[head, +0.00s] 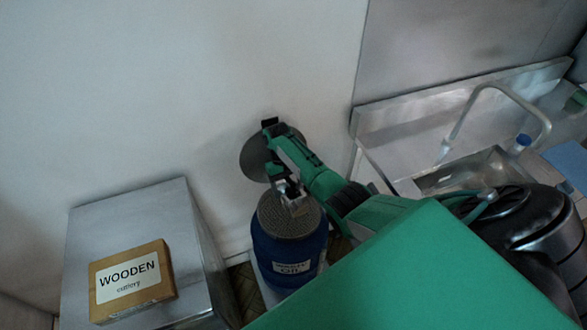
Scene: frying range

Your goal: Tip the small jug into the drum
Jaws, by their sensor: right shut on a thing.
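The drum (288,252) is blue, with a waste oil label and a grey mesh-like top (288,214), standing between the metal counter and my right arm. My right gripper (277,157) is above and just behind the drum's top in the picture. My left gripper is out of view.
A box marked wooden cutlery (133,282) lies on a metal counter (128,218) at left. A metal sink (478,172) with a curved tap (503,88) is at right. A white wall (180,90) stands behind the drum.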

